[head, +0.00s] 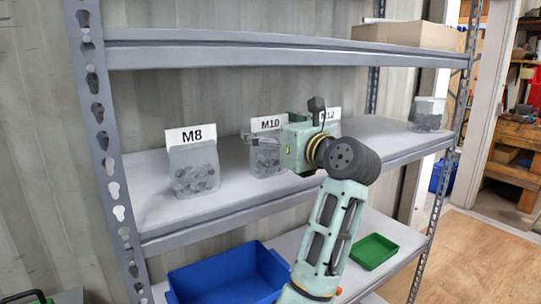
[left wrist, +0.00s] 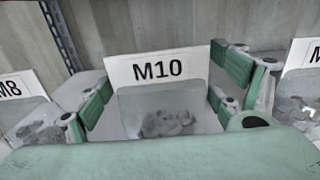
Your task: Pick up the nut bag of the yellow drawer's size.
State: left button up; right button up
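The M10 nut bag (head: 265,160) is a clear bag of grey nuts under a white M10 card on the middle shelf. It also shows in the left wrist view (left wrist: 165,117), between the fingers of my left gripper (left wrist: 158,100). My left gripper is open, with one finger on each side of the bag; I cannot tell if they touch it. The M8 nut bag (head: 194,168) stands to the left. The M12 card (head: 331,114) shows behind my left gripper (head: 270,137), its bag hidden in the head view but partly seen in the left wrist view (left wrist: 297,105). No yellow drawer is in view.
A clear container (head: 427,113) of dark pieces stands at the shelf's right end. A blue bin (head: 225,277) and a green tray (head: 374,251) sit on the lower shelf. The upper shelf (head: 230,56) overhangs; metal uprights (head: 100,125) bound the sides.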

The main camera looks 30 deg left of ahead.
pick_arm(q)
jog(key=c, duration=1.4)
jog(key=shift+r, duration=0.1)
